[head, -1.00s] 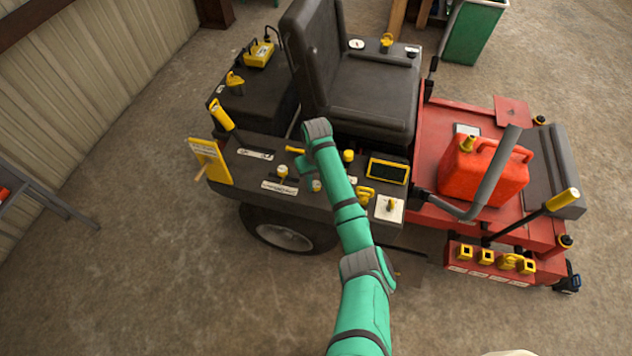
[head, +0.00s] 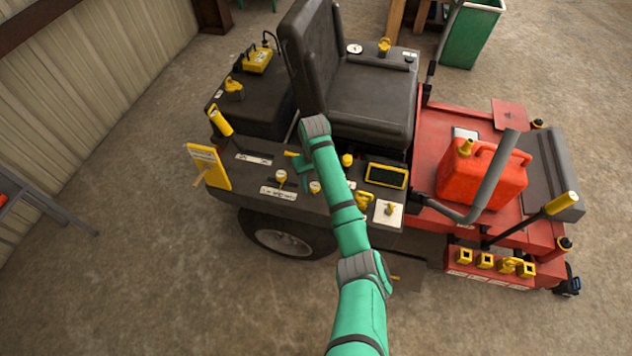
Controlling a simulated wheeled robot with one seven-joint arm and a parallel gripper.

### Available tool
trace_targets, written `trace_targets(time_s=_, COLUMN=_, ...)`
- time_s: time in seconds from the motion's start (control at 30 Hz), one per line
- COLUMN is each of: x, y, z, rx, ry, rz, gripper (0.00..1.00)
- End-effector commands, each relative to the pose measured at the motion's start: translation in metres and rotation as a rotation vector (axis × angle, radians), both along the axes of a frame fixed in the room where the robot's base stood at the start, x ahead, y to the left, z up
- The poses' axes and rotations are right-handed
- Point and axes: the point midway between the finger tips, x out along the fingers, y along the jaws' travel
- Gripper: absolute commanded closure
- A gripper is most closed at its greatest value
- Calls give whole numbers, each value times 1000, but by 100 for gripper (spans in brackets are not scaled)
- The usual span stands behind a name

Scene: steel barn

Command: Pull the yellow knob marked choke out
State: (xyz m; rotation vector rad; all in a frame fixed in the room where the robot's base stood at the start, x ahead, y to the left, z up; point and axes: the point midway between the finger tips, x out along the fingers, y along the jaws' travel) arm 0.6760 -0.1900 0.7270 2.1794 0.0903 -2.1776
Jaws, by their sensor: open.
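Several yellow knobs stand on the dark side panel (head: 236,176) of the red mower. One pale-topped yellow knob (head: 282,176) rises behind a white label (head: 278,193); a small pale gauge-like knob (head: 315,187) is to its right, and another yellow knob (head: 347,160) is beyond my arm. A yellow T-shaped or bar handle (head: 291,154) lies by my wrist. The lettering is too small to read, so I cannot tell which is marked choke.
A yellow-handled lever (head: 220,121) and an upright yellow plate (head: 208,166) stand left. A yellow-framed display (head: 386,175) and a white switch plate (head: 389,213) are right of my arm. The black seat (head: 370,95) rises behind; a red fuel can (head: 482,175) stands farther right.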

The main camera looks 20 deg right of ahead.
Motion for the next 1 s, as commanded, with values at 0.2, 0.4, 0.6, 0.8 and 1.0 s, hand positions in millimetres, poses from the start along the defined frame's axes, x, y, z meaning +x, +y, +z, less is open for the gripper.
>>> trace_targets(time_s=0.2, x=0, y=-3, z=22, rx=0, ry=-3, rz=-4, gripper=52)
trace_targets(time_s=0.4, x=0, y=-5, z=57, rx=-1, ry=-3, rz=-7, gripper=52)
trace_targets(time_s=0.6, x=0, y=-7, z=85, rx=-2, ry=-3, rz=-9, gripper=52)
trace_targets(time_s=0.8, x=2, y=-7, z=100, rx=-2, ry=-8, rz=-7, gripper=52)
trace_targets(time_s=1.0, x=0, y=-6, z=107, rx=-1, ry=-4, rz=-8, gripper=52)
